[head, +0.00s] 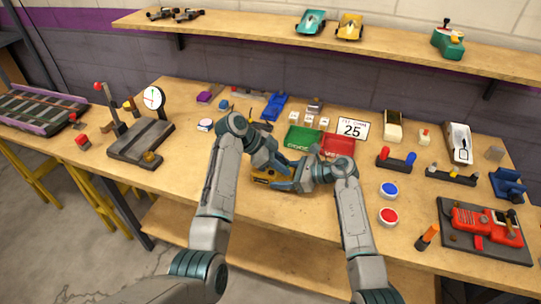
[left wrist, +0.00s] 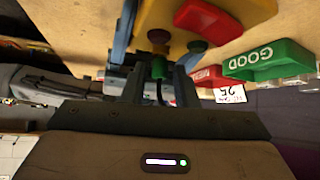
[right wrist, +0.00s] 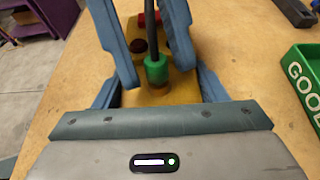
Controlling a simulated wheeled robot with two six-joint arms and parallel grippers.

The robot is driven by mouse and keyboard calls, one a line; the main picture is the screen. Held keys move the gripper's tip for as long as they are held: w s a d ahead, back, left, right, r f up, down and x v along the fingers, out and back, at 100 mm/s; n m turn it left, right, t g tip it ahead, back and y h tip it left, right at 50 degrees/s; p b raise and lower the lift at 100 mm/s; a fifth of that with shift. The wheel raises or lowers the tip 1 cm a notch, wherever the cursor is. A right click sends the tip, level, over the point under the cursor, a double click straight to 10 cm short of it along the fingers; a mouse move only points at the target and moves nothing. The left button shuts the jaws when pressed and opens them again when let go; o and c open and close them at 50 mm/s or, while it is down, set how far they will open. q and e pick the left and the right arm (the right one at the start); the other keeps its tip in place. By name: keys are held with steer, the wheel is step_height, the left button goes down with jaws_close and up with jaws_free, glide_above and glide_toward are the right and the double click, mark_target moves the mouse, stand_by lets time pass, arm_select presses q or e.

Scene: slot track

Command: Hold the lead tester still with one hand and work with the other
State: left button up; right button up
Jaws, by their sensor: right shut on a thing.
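The lead tester (head: 262,180) is a small yellow block on the bench, partly hidden by my arms. My right gripper (head: 284,180) is shut on it from the right, with the yellow body (right wrist: 178,88) between its blue fingers. A green piece with a black lead (right wrist: 155,68) stands on top, and a dark red round part (right wrist: 138,46) is behind it. My left gripper (head: 270,158) is above the tester. In the left wrist view its fingers are apart, on either side of the green piece (left wrist: 159,68). I cannot tell whether they touch it.
A green GOOD tray (head: 304,139) and a red tray (head: 337,146) lie close behind the tester, with a 25 card (head: 353,128) beyond. A dial stand (head: 140,140) is at the left, a red device (head: 485,226) at the right. The front bench edge is clear.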

arm_select(q)
steer(key=shift+x, duration=0.9)
steer(key=shift+c, duration=0.2)
steer(key=shift+a, duration=0.1)
jaws_close()
steer(key=shift+c, duration=2.2)
jaws_free()
jaws_close()
steer(key=shift+r, duration=2.1)
